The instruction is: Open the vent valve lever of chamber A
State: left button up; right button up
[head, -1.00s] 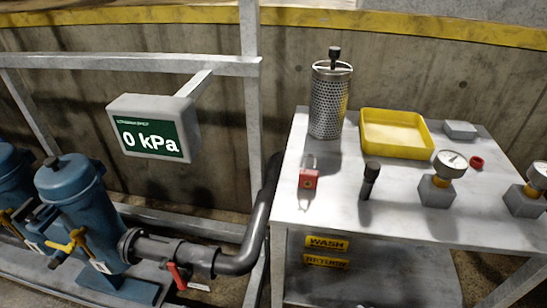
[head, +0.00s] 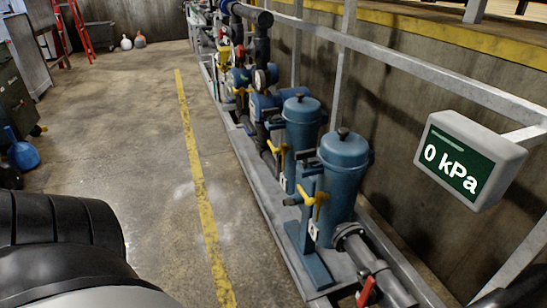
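Two blue cylindrical chambers with black top knobs stand on the pipe skid: the nearer chamber (head: 343,180) and the farther chamber (head: 301,130). Each has yellow valve handles on its left side, the nearer handle (head: 311,199) and the farther handle (head: 278,150). A small white tag (head: 313,230) hangs by the nearer handle; its lettering is too small to read, so I cannot tell which chamber is A or which lever is its vent. A red lever (head: 367,291) sits on the grey pipe at the bottom. Neither gripper is in view.
A display (head: 470,160) reading 0 kPa hangs from the metal frame at right. More pipes and valves run along the skid into the distance. The concrete floor left of the skid, with a yellow line (head: 200,190), is clear. A blue container (head: 22,152) stands far left.

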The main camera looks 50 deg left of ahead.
aim_at(309, 201)
jog(key=u, duration=1.85)
jog(key=i, duration=0.65)
jog(key=z, duration=1.9)
